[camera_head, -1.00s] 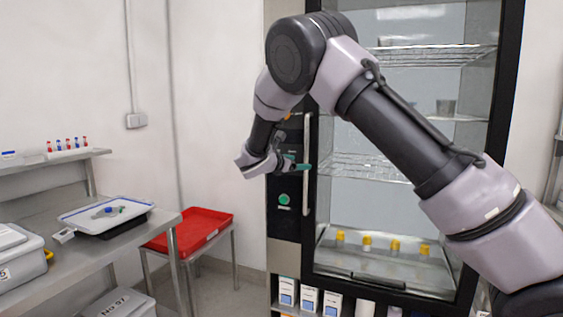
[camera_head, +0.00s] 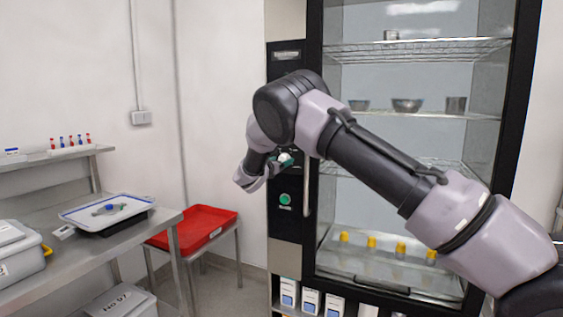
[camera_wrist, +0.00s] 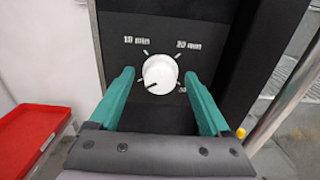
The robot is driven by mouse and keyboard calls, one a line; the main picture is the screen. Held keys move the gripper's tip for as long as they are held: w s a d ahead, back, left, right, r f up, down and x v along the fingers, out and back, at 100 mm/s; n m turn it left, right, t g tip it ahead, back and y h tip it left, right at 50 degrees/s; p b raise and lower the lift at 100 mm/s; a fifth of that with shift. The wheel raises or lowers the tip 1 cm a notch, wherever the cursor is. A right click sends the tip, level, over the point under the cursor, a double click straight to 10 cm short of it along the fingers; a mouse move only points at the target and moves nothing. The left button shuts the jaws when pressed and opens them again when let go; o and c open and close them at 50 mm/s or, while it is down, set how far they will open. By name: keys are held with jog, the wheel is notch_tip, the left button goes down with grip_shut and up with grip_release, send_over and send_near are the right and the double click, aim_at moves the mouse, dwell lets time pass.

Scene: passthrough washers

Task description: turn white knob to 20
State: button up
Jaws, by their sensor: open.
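The white knob (camera_wrist: 160,74) is on the black panel (camera_wrist: 176,25) and sits between my green fingertips in the wrist view. A dark mark on the knob points to the lower left. The label "10 min" (camera_wrist: 137,41) is at its upper left and "20 min" (camera_wrist: 189,46) at its upper right; a third label at lower right is partly hidden by a finger. My gripper (camera_wrist: 159,76) is open, with a finger on each side of the knob and a visible gap to both. In the head view the knob (camera_head: 285,158) shows small beside my gripper (camera_head: 279,163).
A green button (camera_head: 284,199) is below the knob. The glass-door cabinet's vertical handle (camera_head: 307,190) is just right of the panel. A red tray (camera_head: 208,222) on a stand and a steel bench (camera_head: 105,240) are to the left.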

jog(key=shift+w+d, duration=0.15)
jog(key=shift+w, duration=0.2)
grip_shut()
